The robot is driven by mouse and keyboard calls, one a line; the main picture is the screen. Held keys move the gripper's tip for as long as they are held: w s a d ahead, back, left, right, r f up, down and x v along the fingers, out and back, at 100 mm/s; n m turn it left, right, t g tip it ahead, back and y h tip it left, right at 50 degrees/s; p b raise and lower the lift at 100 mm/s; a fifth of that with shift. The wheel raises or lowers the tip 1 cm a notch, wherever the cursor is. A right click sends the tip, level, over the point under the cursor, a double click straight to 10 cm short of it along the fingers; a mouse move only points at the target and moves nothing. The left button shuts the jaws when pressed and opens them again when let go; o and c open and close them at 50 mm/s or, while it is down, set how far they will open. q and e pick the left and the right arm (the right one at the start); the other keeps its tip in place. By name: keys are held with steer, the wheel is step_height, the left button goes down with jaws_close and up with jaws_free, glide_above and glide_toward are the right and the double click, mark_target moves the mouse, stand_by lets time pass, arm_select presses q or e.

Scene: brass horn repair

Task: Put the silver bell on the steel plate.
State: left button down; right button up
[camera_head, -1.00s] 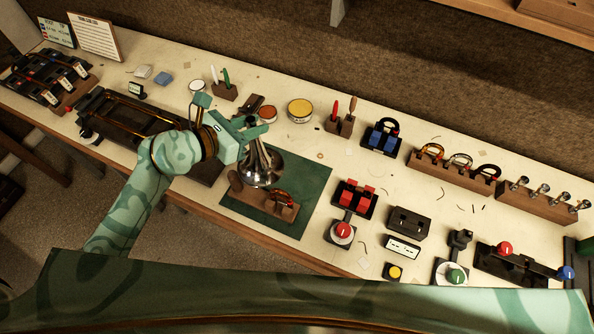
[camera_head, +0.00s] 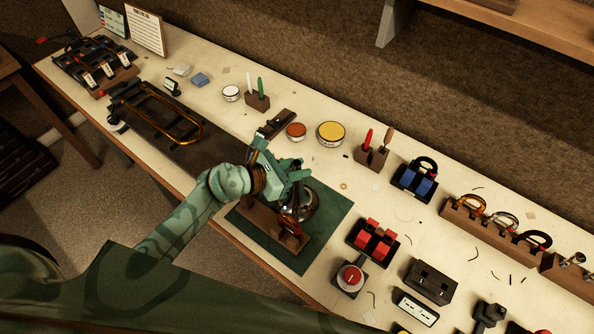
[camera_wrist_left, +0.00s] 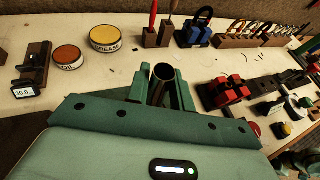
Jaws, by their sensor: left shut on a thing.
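The silver bell (camera_head: 325,206) is over the green mat (camera_head: 322,245), flared end down, partly hidden behind my left gripper (camera_head: 296,173). My left gripper is shut on its narrow tube. In the left wrist view the tube end (camera_wrist_left: 162,74) stands between my two fingers (camera_wrist_left: 158,94). I cannot tell whether the bell's rim touches anything. A dark flat plate (camera_head: 196,157) lies left of the gripper, under and beside a brass slide; I cannot tell for certain that it is the steel plate. My right gripper is not in view.
A wooden stand (camera_head: 262,224) is on the mat close to the bell. An orange tin (camera_head: 296,131) and a yellow tin (camera_head: 331,133) stand behind. The brass slide (camera_head: 170,115) takes up the left part of the dark plate. Red blocks (camera_head: 374,239) stand to the right.

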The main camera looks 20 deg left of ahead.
arm_select(q)
steer(key=shift+f, duration=0.15)
steer(key=c, duration=1.5)
jaws_free()
steer(key=o, duration=0.3)
